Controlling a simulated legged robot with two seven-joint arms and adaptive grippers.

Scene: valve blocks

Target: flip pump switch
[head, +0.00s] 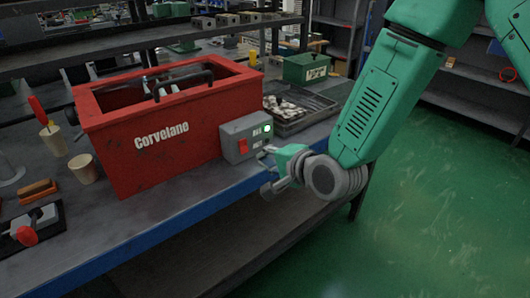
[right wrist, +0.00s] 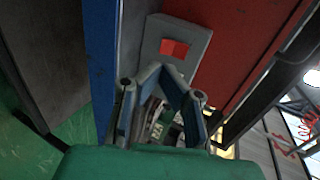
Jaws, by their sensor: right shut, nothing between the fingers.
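A grey switch box (head: 232,130) is on the front of the red Corvelane tank (head: 150,165) on the bench. It has a red rocker switch (head: 242,147) and a lit green lamp (head: 267,129). My right gripper (head: 267,154) is shut and empty, close to the box's lower right. Whether it touches the box is unclear in the head view. In the right wrist view my right fingers (right wrist: 163,72) meet just below the red switch (right wrist: 175,49) on the grey plate (right wrist: 150,47). My left gripper is out of view.
The tank stands near the bench's blue front edge (head: 195,215). A tray of metal parts (head: 300,108) and a green box (head: 306,67) lie behind my right gripper. A red-handled tool (head: 37,108) and a beige cup (head: 83,168) stand left. The green floor in front is clear.

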